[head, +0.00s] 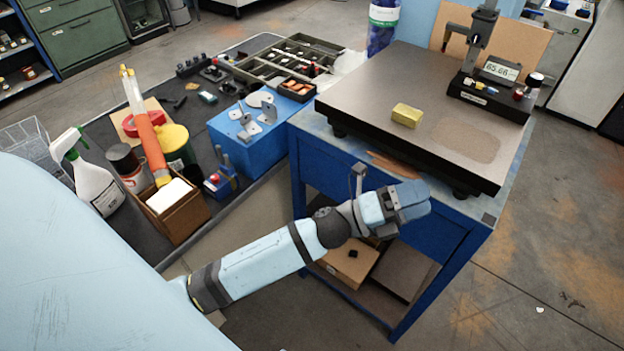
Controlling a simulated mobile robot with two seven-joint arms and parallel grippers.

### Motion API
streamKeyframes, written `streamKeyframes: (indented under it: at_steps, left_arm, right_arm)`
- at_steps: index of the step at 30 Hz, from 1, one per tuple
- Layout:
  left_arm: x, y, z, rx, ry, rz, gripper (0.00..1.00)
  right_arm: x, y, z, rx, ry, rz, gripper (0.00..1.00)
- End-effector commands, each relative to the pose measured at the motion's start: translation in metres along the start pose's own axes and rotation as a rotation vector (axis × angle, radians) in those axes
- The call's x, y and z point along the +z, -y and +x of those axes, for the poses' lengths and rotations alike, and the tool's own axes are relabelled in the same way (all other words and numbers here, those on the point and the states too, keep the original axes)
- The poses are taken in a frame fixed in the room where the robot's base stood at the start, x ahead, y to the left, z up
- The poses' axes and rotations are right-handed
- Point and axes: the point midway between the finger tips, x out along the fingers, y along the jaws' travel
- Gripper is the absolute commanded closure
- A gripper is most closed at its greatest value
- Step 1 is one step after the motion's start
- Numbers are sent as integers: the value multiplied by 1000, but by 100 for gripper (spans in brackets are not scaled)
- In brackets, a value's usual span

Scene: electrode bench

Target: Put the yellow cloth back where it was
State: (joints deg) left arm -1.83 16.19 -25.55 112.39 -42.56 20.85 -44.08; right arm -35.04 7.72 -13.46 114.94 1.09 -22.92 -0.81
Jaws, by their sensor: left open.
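The yellow cloth (407,115) looks like a small folded block. It lies on the dark granite plate (390,75), near the plate's front left part. My left gripper (412,203) is in front of the plate's front edge and nearer to me than the cloth, apart from it. It is open, and I see nothing held in it; its fingertips are hard to make out. My right gripper is not in view.
A gauge stand with a digital display (500,70) stands at the plate's back right. The plate rests on a blue bench (455,235). Much of the plate is clear.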

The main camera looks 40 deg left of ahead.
Motion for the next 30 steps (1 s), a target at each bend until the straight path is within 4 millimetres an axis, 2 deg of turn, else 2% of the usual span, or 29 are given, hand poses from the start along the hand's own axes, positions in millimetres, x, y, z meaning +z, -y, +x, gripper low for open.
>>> streamKeyframes:
  at_steps: [1, 3, 5, 6, 9, 12, 13, 15, 18, 26, 30]
  left_arm:
    - [-1, -23, -28, 83, 133, -226, 12]
    - [-3, -55, -70, 188, 332, -552, 12]
    - [-12, -82, -111, 268, 507, -816, 12]
    - [-21, -98, -139, 314, 621, -980, 12]
    - [-52, -127, -202, 401, 882, -1321, 12]
    - [-80, -140, -247, 451, 1077, -1551, 12]
    - [-86, -142, -256, 459, 1120, -1598, 12]
    - [-98, -145, -271, 474, 1190, -1675, 12]
    - [-104, -146, -280, 481, 1232, -1720, 12]
    - [-104, -146, -280, 482, 1233, -1720, 12]
    - [-100, -133, -274, 481, 1231, -1718, 12]
  right_arm:
    - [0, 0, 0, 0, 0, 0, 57]
    - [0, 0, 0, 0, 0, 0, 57]
    - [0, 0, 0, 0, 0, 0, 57]
    - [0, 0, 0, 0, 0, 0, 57]
    - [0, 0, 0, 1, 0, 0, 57]
    - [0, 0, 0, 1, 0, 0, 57]
    - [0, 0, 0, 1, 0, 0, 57]
    - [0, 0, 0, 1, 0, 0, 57]
    - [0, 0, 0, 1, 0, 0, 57]
    - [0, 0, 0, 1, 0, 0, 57]
    - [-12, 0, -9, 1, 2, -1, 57]
